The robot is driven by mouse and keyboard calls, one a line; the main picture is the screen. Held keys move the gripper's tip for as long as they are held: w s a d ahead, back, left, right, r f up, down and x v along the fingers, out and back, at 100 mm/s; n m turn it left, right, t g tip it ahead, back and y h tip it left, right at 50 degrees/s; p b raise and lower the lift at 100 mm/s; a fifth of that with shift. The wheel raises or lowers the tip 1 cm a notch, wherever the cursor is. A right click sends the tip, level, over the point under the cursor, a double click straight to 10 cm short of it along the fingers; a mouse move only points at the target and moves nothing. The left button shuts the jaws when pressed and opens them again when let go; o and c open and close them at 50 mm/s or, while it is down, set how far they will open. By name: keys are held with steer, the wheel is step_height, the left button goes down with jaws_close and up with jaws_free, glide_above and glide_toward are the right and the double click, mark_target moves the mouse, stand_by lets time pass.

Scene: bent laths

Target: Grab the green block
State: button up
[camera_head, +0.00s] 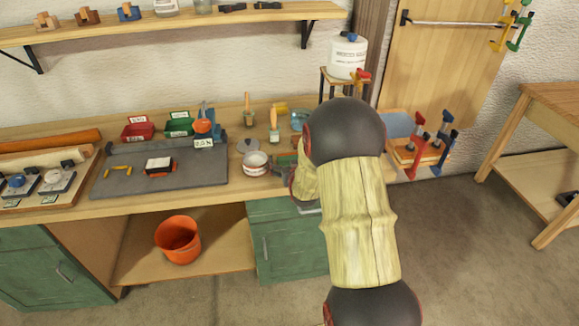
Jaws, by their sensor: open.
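A small green patch (286,159) shows on the workbench just left of my arm. It may be the green block, but my arm hides much of that spot and I cannot tell its shape. My gripper (280,170) is only partly in view, as a dark shape at the end of my arm, close to the green patch and the white pot. It is open, and I see nothing held in it. I cannot tell whether it touches anything.
A white pot (256,163) stands left of my gripper. A grey board (210,170), a red bin (138,132) and a green bin (180,125) are further left on the bench (235,195). An orange bucket (178,240) stands on the lower shelf. A white canister (347,57) stands behind.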

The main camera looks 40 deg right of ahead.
steer(key=shift+c, duration=1.4)
steer(key=c, duration=1)
